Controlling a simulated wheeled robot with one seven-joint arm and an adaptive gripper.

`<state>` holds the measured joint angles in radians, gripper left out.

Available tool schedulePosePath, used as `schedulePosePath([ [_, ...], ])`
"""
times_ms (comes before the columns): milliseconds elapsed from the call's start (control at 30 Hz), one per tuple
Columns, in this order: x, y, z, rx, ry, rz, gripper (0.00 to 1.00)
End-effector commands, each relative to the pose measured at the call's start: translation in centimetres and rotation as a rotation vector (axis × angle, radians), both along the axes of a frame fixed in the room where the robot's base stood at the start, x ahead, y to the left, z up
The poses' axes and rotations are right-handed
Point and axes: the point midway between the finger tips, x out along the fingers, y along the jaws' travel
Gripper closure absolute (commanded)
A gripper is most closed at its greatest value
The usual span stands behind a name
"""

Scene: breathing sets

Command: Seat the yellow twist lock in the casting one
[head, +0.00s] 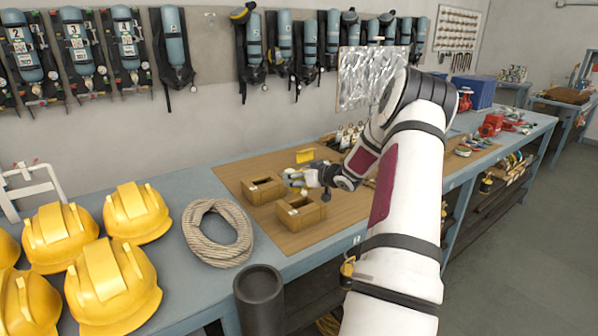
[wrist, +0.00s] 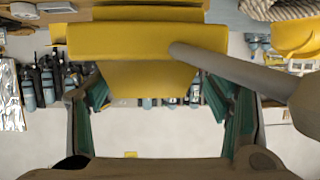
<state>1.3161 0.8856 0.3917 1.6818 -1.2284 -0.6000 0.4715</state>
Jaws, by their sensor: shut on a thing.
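My gripper (head: 313,178) reaches in from the right over the workbench. In the wrist view its green-padded fingers (wrist: 160,110) stand either side of the yellow twist lock (wrist: 145,45). A grey lever (wrist: 235,70) with a thick knob sticks out from the lock to the right. In the head view the held lock (head: 293,178) shows small at the fingertips. Two brown box-shaped castings with dark top openings stand on the mat, one at the back left (head: 262,189) and one in front (head: 300,212). I cannot read which is one. The lock appears above and just behind the front casting.
A yellow block (head: 305,155) stands behind the castings on the brown mat (head: 235,172). A coiled rope (head: 217,233) and yellow helmets (head: 115,280) lie to the left. A dark cylinder (head: 260,300) stands at the front edge. Small dark-bodied items (head: 348,137) stand behind my gripper.

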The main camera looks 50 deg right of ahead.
Motion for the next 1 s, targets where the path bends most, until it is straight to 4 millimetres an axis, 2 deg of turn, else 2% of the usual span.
schedulePosePath([
  [400, 0.1, 0.0, -2.6, -0.002, -0.004, 0.000, 0.80],
  [1000, 0.0, -0.1, -2.9, -0.003, -0.003, 0.000, 0.80],
])
